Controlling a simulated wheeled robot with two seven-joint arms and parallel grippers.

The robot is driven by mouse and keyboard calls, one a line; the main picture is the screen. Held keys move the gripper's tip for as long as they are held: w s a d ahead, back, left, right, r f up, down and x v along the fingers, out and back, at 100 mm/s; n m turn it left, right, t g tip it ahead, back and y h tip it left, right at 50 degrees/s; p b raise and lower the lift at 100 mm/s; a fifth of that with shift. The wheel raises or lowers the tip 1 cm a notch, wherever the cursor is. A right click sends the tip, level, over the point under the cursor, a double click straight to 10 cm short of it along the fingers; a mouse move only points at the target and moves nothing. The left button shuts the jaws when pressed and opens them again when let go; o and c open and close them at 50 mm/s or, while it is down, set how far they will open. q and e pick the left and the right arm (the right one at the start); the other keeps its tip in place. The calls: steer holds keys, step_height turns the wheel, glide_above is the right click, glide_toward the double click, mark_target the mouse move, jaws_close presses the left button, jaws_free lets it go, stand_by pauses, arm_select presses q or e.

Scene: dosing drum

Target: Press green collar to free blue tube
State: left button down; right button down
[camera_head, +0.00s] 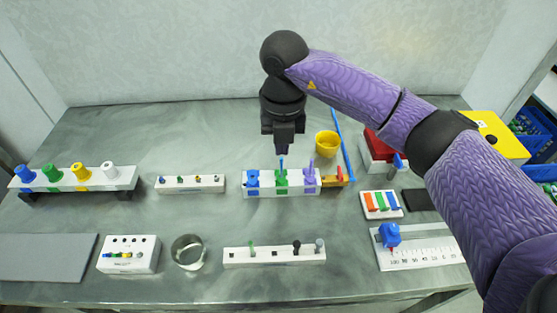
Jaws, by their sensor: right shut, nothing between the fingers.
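A white block (266,192) in the middle of the table carries a blue, a green and a purple fitting in a row. The green collar (281,180) is the middle one. A short thin blue tube (281,163) stands upright out of the green collar. My right gripper (285,147) points down just above the tube, with its fingers shut and nothing held. I cannot tell whether the fingertips touch the tube's top. My left gripper is not in view.
A yellow cup (327,144) and a long blue rod (342,147) lie behind and right of the block. A white rack (190,184) stands left, another peg rack (275,255) in front, and a metal ring (187,252) front left. Bare table lies between them.

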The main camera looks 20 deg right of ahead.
step_height(320, 180, up, 5)
steer(key=shift+a+f+p, duration=0.1)
steer(key=shift+f+p, duration=0.05)
steer(key=shift+p, duration=0.15)
stand_by(0.5)
